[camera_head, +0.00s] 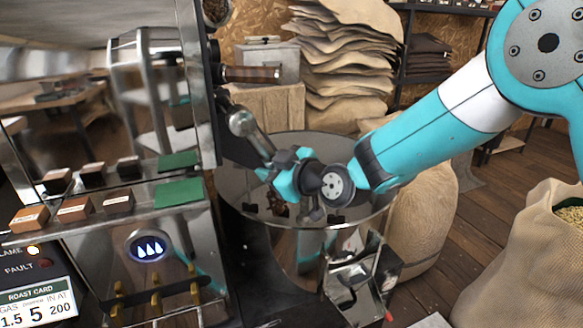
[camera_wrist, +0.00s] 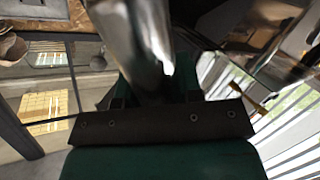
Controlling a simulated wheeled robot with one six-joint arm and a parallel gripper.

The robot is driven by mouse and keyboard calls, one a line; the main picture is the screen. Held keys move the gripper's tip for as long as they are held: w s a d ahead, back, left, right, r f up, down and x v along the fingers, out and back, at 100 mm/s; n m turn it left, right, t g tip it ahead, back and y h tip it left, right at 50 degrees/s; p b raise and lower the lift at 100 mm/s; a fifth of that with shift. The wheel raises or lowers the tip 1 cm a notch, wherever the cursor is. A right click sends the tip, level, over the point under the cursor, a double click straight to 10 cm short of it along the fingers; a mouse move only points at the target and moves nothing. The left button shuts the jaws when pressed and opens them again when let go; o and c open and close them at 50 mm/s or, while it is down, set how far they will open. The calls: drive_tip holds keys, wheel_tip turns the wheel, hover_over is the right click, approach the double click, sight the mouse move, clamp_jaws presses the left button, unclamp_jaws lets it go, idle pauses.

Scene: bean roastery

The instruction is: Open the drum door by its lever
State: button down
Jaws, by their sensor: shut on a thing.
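The lever (camera_head: 243,125) is a shiny metal bar with a thick rounded end, on the side of the steel roaster (camera_head: 207,100). It slants down and right to my gripper (camera_head: 274,164), which is shut on its lower part. In the wrist view the lever (camera_wrist: 138,38) is a bright, blurred metal shaft that runs up from between the jaws of my gripper (camera_wrist: 155,92). The drum door is not clearly visible; the roaster's edge, the lever and my gripper cover that area, and I cannot tell whether it is open.
A round cooling tray (camera_head: 350,218) with a metal rim lies just below my gripper. A wooden handle (camera_head: 250,74) sticks out above the lever. Small sample blocks (camera_head: 75,206) stand on the left ledge. Stacked sacks (camera_head: 345,50) and a bean sack (camera_head: 530,250) are behind and right.

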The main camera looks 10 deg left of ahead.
drive_tip(key=w+d+r+n+t+h+p, duration=0.1)
drive_tip(key=w+d+r+n+h+p, duration=0.1)
drive_tip(key=d+r+n+h, duration=0.3)
drive_tip(key=shift+w+d+r+n, duration=0.4)
drive_tip(key=shift+w+r+n, duration=0.4)
drive_tip(key=shift+r, duration=1.2)
drive_tip(key=shift+s, duration=0.1)
drive_tip(key=c, duration=0.8)
unclamp_jaws()
drive_tip(key=shift+s+d, duration=0.1)
drive_tip(key=v, duration=1.7)
drive_tip(key=shift+s+r, duration=0.15)
drive_tip(key=shift+s, duration=0.1)
